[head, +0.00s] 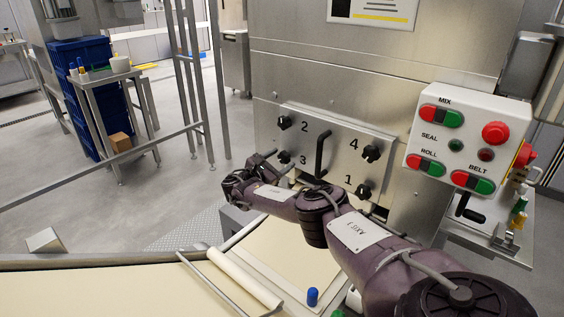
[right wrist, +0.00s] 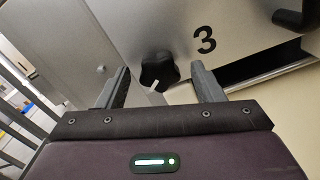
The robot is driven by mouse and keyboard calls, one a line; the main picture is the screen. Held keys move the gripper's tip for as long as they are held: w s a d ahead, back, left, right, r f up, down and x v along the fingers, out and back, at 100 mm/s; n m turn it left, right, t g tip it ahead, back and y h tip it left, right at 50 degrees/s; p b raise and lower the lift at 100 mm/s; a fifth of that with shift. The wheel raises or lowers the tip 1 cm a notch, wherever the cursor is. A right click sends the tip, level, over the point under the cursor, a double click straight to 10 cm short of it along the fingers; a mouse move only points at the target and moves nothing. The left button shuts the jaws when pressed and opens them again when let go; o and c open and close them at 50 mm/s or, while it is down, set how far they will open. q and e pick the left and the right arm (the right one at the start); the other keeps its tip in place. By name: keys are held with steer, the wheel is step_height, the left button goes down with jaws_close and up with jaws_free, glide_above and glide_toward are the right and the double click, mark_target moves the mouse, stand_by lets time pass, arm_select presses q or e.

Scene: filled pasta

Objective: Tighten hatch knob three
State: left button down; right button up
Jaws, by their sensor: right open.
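Hatch knob three (head: 284,157) is a black lobed knob at the lower left of the steel hatch plate (head: 330,143), beside the printed 3. My right gripper (head: 268,157) is in front of the plate's lower left corner. In the right wrist view its two fingers (right wrist: 160,85) are open, one on each side of the knob and apart from it. My left gripper is not in view.
Knob two (head: 284,122), knob four (head: 371,153) and knob one (head: 363,191) are on the same plate. A black handle (head: 321,153) stands out at its middle. A control box (head: 466,142) is at the right. A pale belt (head: 110,293) lies below.

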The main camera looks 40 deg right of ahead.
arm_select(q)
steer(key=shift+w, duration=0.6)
arm_select(e)
steer(key=shift+w+d, duration=0.1)
steer(key=shift+d, duration=0.6)
steer(key=c, duration=1)
steer(key=shift+o, duration=0.2)
